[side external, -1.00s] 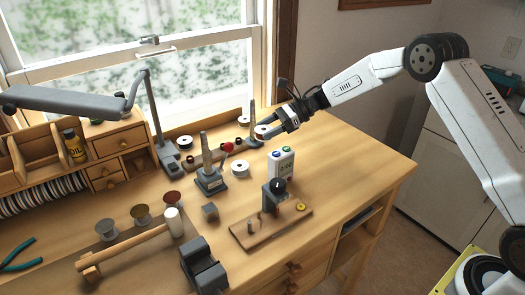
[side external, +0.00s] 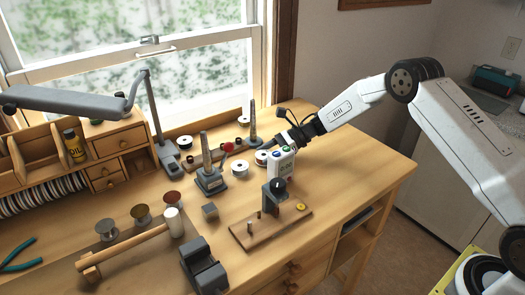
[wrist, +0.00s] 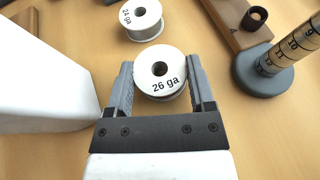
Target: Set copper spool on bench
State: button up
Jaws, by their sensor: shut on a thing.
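A white-flanged spool marked "26 ga" (wrist: 160,62) sits between the two fingers of my gripper (wrist: 160,82) in the wrist view. My gripper (side external: 270,156) is shut on this spool, which also shows in the side view (side external: 261,157), at or just above the bench (side external: 345,160). I cannot tell whether it touches the wood. Its wire is mostly hidden, so its colour is unclear. A second white spool, marked "24 ga" (wrist: 141,17), stands apart on the bench, just left of the held one in the side view (side external: 239,168). A reddish, copper-coloured spool (side external: 173,199) stands near the mallet.
A grey-based ring mandrel (wrist: 262,70) and a wooden bar (wrist: 228,22) lie beyond the spool. The bench's right side is clear.

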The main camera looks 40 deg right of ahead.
jog(key=shift+f, duration=0.25)
jog(key=o, duration=1.2)
jog(key=shift+f, duration=0.1)
jog(key=shift+r, duration=0.2)
jog(key=v, duration=1.2)
jog(key=shift+w, duration=0.1)
